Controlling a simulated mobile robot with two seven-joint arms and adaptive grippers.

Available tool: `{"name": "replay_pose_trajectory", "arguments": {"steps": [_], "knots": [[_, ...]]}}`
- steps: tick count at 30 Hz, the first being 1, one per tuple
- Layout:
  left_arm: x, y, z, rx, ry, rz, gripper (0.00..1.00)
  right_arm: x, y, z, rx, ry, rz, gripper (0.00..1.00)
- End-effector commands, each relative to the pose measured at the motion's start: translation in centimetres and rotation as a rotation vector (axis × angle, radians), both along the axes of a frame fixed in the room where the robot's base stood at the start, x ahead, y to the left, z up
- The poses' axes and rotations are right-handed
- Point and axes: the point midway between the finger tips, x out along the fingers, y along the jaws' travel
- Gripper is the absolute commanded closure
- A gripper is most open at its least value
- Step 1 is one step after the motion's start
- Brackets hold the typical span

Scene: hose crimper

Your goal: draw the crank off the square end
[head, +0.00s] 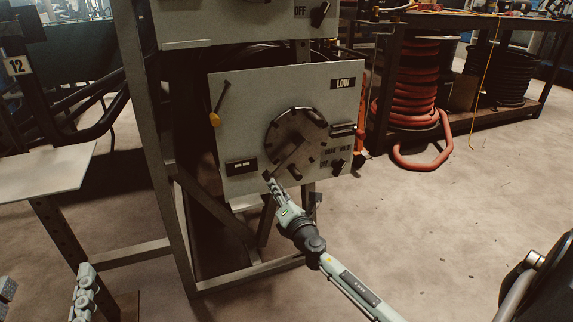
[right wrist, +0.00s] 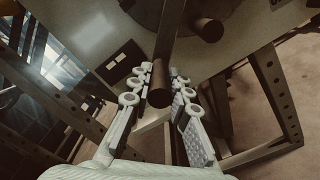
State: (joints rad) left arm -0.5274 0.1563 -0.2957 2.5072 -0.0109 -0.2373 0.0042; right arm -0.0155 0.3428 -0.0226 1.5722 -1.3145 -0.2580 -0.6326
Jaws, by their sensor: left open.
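The crank (head: 290,158) sits on the round dark dial plate (head: 297,125) on the front of the grey panel; its arm slants down to the left. In the right wrist view its arm ends in a brown round handle (right wrist: 160,85). My right gripper (head: 272,184) is at the handle. In the right wrist view its fingers (right wrist: 160,72) lie on both sides of the handle, tips close to it; I cannot tell whether they touch. The square end is hidden behind the crank. My left gripper (head: 86,285) is open and empty at the lower left.
The grey panel (head: 240,100) carries switches and a lever with an orange knob (head: 215,119). A metal frame (head: 165,160) stands to its left, beside a pale shelf (head: 45,172). A red hose coil (head: 410,90) stands at right. The floor between is open.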

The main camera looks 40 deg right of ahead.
Motion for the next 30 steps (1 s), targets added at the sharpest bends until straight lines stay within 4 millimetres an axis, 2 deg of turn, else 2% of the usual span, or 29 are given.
{"name": "replay_pose_trajectory", "arguments": {"steps": [1, 4, 17, 30], "knots": [[0.0, 0.0, 0.0, 0.000, 0.000, 0.000, 0.26, 0.0, 0.0, 0.2, -0.002, -0.003, 0.000, 0.89], [0.0, 0.0, 0.0, 0.000, 0.000, 0.000, 0.26, 0.0, 0.0, 0.2, -0.002, -0.003, 0.000, 1.00], [0.0, 0.0, 0.0, 0.001, 0.001, 0.001, 0.26, 0.0, 0.0, 0.1, 0.000, -0.002, -0.001, 1.00], [0.0, 0.1, 0.0, 0.001, 0.001, 0.001, 0.26, -1.4, 0.3, -0.3, -0.001, 0.005, -0.001, 1.00]]}}
